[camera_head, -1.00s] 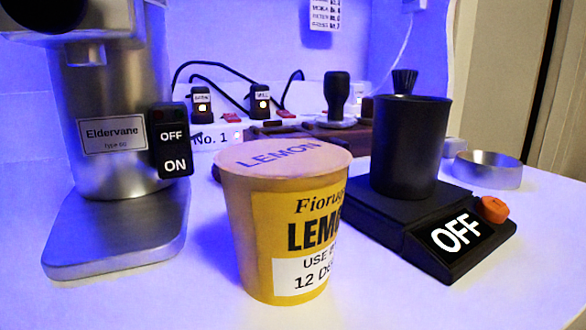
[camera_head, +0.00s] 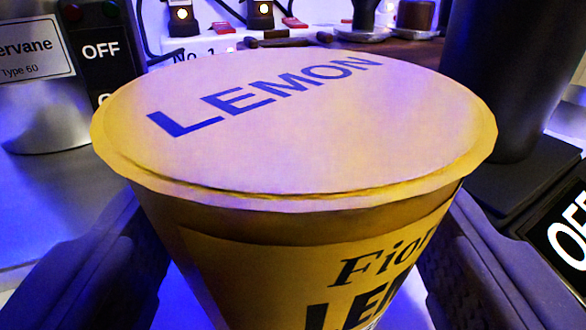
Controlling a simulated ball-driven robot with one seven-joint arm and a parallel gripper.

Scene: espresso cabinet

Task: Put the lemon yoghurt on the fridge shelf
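The lemon yoghurt (camera_head: 300,130) is a yellow tub with a pale lid marked LEMON. It stands upright and fills the middle of the view, very close to the camera. My gripper (camera_head: 295,235) is open around it, with one dark finger at the lower left and one at the lower right. Pale gaps show between the lower tub and both fingers, so it does not look gripped. The tub's base is hidden below the picture. The fridge shelf is not in view.
A metal machine (camera_head: 45,110) with an OFF switch stands at the left. A dark cylinder (camera_head: 510,80) stands at the right on a black base (camera_head: 510,180) with an OFF panel, close to the right finger. A white power strip (camera_head: 205,45) lies behind the tub.

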